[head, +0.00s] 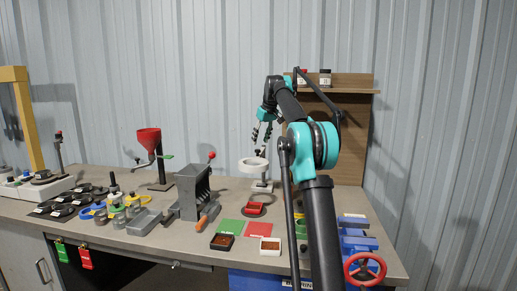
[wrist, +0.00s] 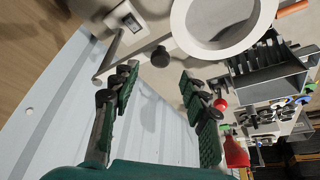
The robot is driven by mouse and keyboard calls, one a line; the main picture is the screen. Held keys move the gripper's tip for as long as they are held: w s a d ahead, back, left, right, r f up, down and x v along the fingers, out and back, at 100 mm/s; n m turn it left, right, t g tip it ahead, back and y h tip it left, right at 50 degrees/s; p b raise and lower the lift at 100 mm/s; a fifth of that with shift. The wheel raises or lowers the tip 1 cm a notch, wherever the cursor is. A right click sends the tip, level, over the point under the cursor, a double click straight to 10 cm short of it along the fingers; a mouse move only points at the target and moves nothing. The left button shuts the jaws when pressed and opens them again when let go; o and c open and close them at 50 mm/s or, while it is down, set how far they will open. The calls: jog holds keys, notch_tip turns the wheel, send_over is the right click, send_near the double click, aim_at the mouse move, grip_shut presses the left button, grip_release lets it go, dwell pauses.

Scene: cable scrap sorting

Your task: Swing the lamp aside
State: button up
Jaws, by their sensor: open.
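The lamp has a white ring head (head: 253,165) on a white base (head: 262,187) near the back of the bench. In the wrist view its ring (wrist: 180,22) fills the top right, and a thin grey arm with a black knob (wrist: 160,57) shows beside it. My gripper (head: 262,135) is above the ring in the head view, pointing down. In the wrist view my gripper (wrist: 160,92) has its two fingers spread wide with nothing between them. The knob lies just beyond the gap between the fingertips and looks apart from both. My arm hides part of the bench right of the lamp.
A grey box-shaped machine (head: 194,193) with a red-knobbed lever stands left of the lamp. Green (head: 230,227) and red (head: 259,230) mats lie in front, with small trays. A blue vise (head: 357,240) is at right; a wooden backboard (head: 350,145) rises behind.

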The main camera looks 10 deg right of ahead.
aim_at(259, 150)
jog(key=shift+x, duration=2.6)
jog(key=shift+c, duration=0.3)
grip_shut()
